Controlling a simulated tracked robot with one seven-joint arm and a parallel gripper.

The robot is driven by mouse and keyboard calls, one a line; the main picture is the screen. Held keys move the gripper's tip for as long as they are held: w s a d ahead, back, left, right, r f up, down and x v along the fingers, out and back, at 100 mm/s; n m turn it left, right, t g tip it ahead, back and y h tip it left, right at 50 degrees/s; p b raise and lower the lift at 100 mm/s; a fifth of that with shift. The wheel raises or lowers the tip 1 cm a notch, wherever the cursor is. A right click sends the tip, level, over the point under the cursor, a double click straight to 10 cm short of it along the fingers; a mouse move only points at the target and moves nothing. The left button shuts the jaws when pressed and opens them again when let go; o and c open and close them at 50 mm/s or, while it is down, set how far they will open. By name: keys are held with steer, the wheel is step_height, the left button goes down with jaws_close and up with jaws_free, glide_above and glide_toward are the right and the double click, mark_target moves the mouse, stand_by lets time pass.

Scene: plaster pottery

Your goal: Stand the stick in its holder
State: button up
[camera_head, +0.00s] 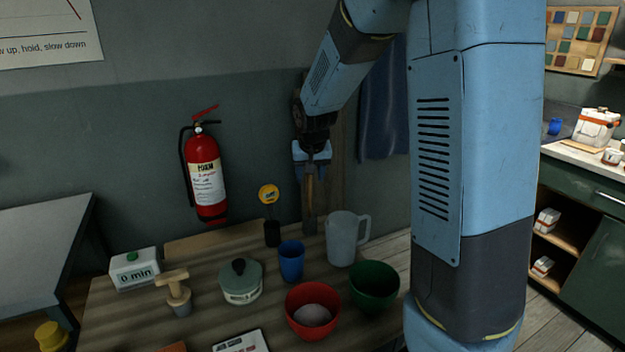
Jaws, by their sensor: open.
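A thin stick with a round yellow head (268,194) stands upright at the back of the table. Its lower end is in a small black holder (272,235). My gripper (310,208) points down just to the right of the stick, with a gap between them. Its jaws are open. A brownish upright strip shows between the fingers; I cannot tell whether it is a thing or the background. The fingertips are dark and hard to make out, close to the table's back edge.
A blue cup (291,262) and a grey jug (342,240) stand close by. A lidded pot (240,282), red bowl (312,312), green bowl (374,287), wooden-handled tool (176,290) and white timer box (134,270) share the table (207,267). A red extinguisher (205,175) hangs behind.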

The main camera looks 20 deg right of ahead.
steer(key=v, duration=1)
steer(key=shift+r, duration=0.35)
steer(key=shift+s, duration=0.15)
